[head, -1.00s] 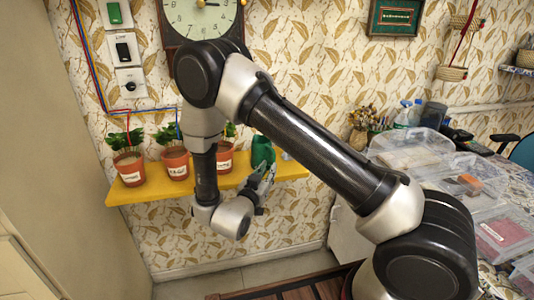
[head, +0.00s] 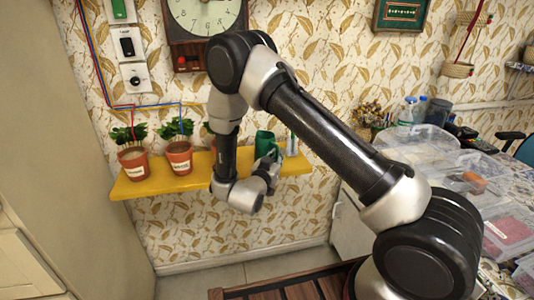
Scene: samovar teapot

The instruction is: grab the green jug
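The green jug (head: 264,141) stands on the yellow wall shelf (head: 150,187), toward its right part. Its lower part is hidden behind my gripper. My gripper (head: 274,160) is in front of the jug at about shelf height, with its fingers pointing up toward it. The fingers are small and overlap the jug in the picture. I cannot tell whether they touch it or how far apart they are.
Potted plants (head: 178,156) stand on the shelf left of the jug, one partly behind my arm. Small upright items (head: 291,143) stand just right of the jug. A clock (head: 205,18) hangs above. A table with clear plastic boxes (head: 415,150) is at the right.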

